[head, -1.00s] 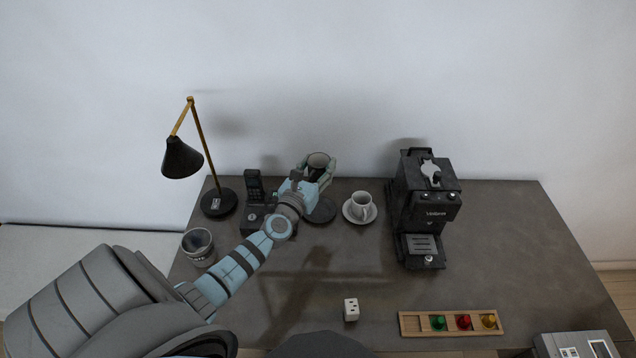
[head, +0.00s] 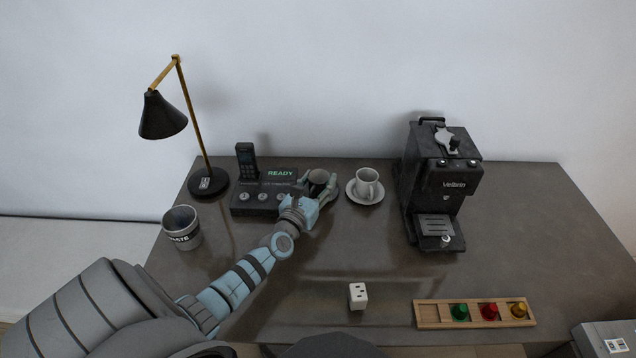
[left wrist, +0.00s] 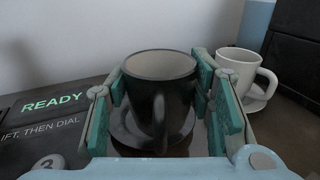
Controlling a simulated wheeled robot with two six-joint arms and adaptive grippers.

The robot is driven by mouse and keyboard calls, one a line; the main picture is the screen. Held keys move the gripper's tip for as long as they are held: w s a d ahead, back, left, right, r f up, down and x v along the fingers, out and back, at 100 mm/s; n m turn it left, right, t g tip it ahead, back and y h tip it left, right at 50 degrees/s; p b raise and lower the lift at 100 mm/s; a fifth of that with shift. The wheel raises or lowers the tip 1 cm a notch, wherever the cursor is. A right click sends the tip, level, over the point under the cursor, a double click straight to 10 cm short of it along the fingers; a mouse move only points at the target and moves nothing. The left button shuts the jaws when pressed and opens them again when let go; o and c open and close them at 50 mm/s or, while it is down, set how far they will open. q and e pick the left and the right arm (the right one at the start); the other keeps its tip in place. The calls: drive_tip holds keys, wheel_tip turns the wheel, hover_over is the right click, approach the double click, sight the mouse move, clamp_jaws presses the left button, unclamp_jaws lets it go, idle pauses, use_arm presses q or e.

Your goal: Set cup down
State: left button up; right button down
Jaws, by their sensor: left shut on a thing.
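The dark cup (head: 319,176) is upright in my left gripper (head: 320,184), near the back middle of the table. In the left wrist view the cup (left wrist: 160,100) stands between the green finger pads, its handle toward my wrist. My left gripper is shut on it. A dark round saucer (left wrist: 121,132) shows under and around the cup's base in that view. The cup is low over it; I cannot tell whether they touch. My right gripper is not in view.
A white cup (head: 367,183) on a white saucer (head: 356,198) stands close to the right. A phone base (head: 262,196) reading READY is close on the left. A coffee machine (head: 437,190), lamp (head: 208,183), waste bin (head: 183,228), white die (head: 358,296) and wooden tray (head: 428,314) surround clear tabletop.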

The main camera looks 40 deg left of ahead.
sight(311, 192)
use_arm(q)
drive_tip(key=shift+f+b, duration=0.35)
drive_tip(key=shift+f, duration=0.1)
drive_tip(key=o, duration=1.3)
drive_tip(key=shift+c, duration=0.2)
drive_tip(key=shift+r+p, duration=0.55)
drive_tip(key=shift+p, duration=0.05)
drive_tip(key=p+v, duration=0.1)
drive_tip(key=v, duration=0.4)
drive_tip(key=shift+s+r+p, duration=0.1)
drive_tip(key=shift+r+p, duration=0.05)
drive_tip(key=shift+p, duration=0.25)
drive_tip(key=v, duration=0.7)
